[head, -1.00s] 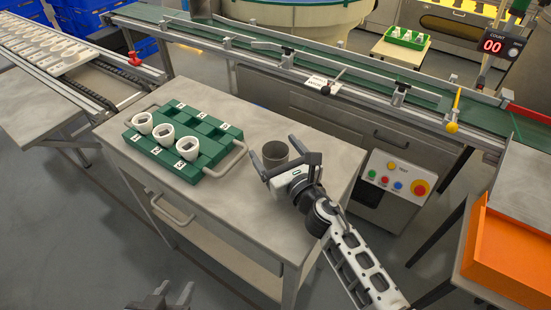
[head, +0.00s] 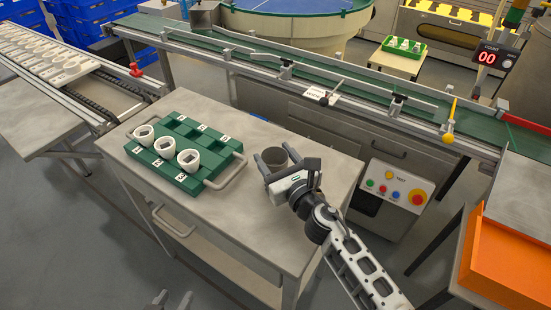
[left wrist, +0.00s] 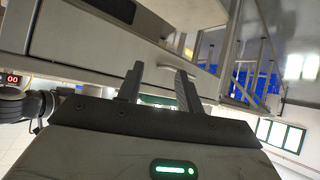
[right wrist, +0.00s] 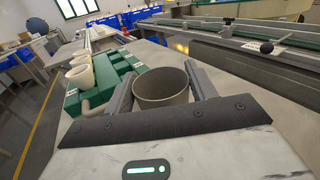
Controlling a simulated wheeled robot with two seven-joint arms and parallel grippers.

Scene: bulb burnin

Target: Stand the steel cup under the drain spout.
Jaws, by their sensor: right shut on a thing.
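The grey steel cup (head: 273,158) stands upright on the workbench top, near its far right side. In the right wrist view the cup (right wrist: 160,88) is between both fingers, its round mouth open upward. My right gripper (head: 288,168) is shut on the cup, low over the bench. My left gripper (head: 173,300) is at the bottom edge of the head view, in front of the bench. In the left wrist view it (left wrist: 160,76) is open with nothing between its fingers. I cannot pick out the drain spout with certainty.
A green fixture (head: 190,135) with several white cups is left of the steel cup. The conveyor (head: 350,91) runs behind the bench (head: 225,225). A control box with buttons (head: 396,185) stands to the right, with an orange tray (head: 505,260) beyond. The front of the bench top is clear.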

